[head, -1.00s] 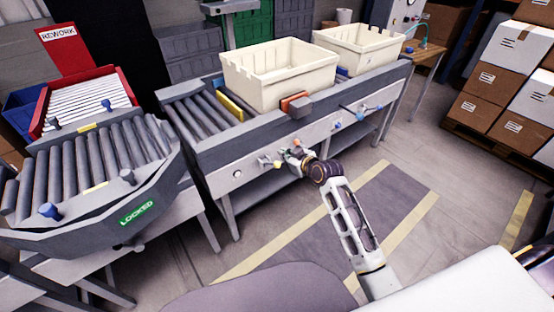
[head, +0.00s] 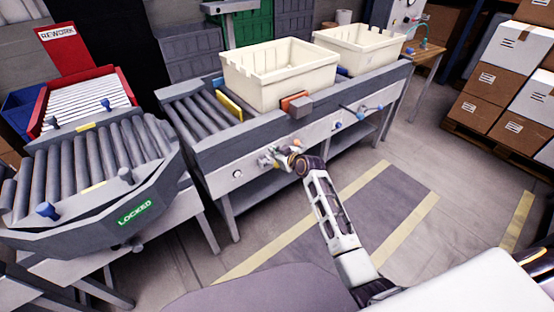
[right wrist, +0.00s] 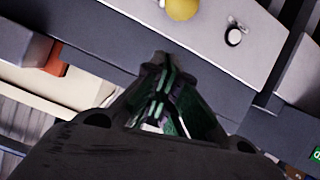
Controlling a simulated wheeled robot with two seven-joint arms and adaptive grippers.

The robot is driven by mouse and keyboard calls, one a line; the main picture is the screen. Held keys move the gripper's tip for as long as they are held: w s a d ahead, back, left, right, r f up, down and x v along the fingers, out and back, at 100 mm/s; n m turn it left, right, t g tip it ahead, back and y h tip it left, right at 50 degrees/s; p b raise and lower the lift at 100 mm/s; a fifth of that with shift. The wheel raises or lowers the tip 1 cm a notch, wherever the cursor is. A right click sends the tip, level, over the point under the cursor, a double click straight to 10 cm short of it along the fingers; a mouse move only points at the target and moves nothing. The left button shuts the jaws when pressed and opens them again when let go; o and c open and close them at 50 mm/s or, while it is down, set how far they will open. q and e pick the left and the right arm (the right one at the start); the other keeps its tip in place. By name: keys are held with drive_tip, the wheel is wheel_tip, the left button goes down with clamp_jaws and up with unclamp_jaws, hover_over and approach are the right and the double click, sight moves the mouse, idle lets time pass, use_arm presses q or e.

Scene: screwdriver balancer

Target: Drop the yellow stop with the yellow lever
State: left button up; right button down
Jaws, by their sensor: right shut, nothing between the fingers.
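The yellow stop (head: 229,106) is a yellow plate standing up across the conveyor rollers, left of the near cream bin. The yellow lever's round yellow knob (right wrist: 183,8) shows at the top edge of the right wrist view, beyond my fingertips and apart from them. In the head view the lever is hard to tell from my gripper, which covers that part of the panel. My right gripper (head: 277,157) is shut and empty in front of the conveyor's front panel. It also shows in the right wrist view (right wrist: 161,65). My left gripper is not in view.
Two cream bins (head: 278,95) (head: 357,66) stand on the conveyor. An orange block (head: 294,100) sits at the front rail. A blue-knobbed lever (head: 362,111) is farther right on the panel. A roller table marked LOCKED (head: 137,212) stands left. The floor in front is clear.

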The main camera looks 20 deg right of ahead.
sight(277, 166)
drive_tip(key=shift+s+d+f, duration=0.1)
drive_tip(key=shift+d+f, duration=0.1)
drive_tip(key=shift+f, duration=0.5)
drive_tip(key=shift+s+d+f, duration=0.1)
drive_tip(key=shift+d+f, duration=0.05)
drive_tip(key=shift+f, duration=0.5)
use_arm(q)
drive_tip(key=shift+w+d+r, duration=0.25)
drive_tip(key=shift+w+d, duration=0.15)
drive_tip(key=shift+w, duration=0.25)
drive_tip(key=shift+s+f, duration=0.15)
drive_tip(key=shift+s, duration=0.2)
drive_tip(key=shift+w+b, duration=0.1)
drive_tip(key=shift+b, duration=0.25)
use_arm(e)
drive_tip(key=shift+f, duration=0.1)
drive_tip(key=shift+s, duration=0.1)
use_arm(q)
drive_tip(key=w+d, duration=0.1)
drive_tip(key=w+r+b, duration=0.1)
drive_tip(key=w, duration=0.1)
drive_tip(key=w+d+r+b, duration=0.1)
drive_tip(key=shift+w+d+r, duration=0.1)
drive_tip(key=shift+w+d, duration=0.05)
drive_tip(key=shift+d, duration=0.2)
use_arm(e)
drive_tip(key=shift+s+d+f+t, duration=0.15)
drive_tip(key=shift+s+f+t, duration=0.15)
drive_tip(key=shift+f+t, duration=0.1)
